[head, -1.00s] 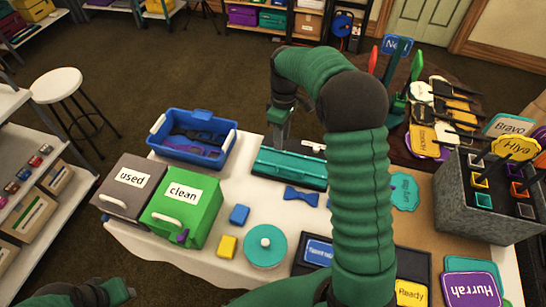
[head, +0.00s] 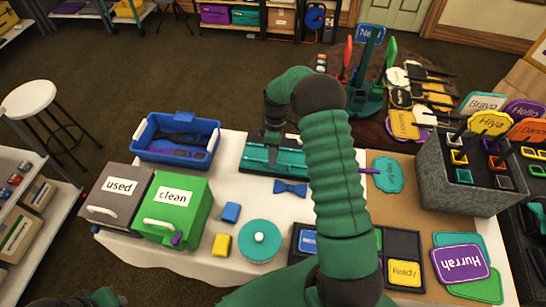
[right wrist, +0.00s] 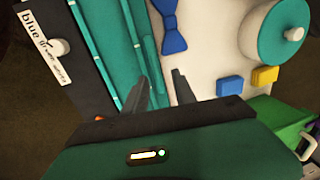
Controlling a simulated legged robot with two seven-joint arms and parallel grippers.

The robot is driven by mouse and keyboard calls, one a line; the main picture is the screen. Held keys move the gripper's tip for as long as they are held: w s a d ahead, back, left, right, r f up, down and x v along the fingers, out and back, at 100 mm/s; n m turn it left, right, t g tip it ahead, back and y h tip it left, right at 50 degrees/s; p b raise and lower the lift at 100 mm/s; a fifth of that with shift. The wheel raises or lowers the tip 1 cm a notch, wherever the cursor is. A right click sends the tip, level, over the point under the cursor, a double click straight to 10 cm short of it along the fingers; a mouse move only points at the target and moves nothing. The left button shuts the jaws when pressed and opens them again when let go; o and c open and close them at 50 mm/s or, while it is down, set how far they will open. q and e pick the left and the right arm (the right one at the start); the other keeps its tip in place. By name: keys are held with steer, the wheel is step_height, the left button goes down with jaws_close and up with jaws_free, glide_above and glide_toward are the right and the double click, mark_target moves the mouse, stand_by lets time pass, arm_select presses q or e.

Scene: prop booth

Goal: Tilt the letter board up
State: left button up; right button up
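The letter board, a teal panel with pale lines in a dark frame (head: 297,160), lies flat on the white-covered table in the head view. In the right wrist view, the letter board (right wrist: 95,40) runs up the left side, with a white label beginning "blue green" at its end. My right gripper (head: 272,152) is over the board's middle in the head view. In the right wrist view, my right gripper's fingers (right wrist: 158,90) are apart around the line of the board's edge; contact cannot be told. My left gripper is out of view; only part of my left arm shows at lower left.
A blue bow tie (head: 290,187) and a round teal lid (head: 260,240) lie in front of the board. A blue bin (head: 140,150) stands to its left, with green (head: 195,205) and grey (head: 100,208) boxes nearer. A grey sign holder (head: 450,192) stands at right.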

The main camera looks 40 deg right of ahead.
steer(key=shift+f, duration=0.5)
steer(key=shift+d+f, duration=0.35)
steer(key=shift+d, duration=0.05)
steer(key=shift+a+r, duration=0.15)
steer(key=shift+a, duration=0.15)
jaws_close()
steer(key=shift+d, duration=0.1)
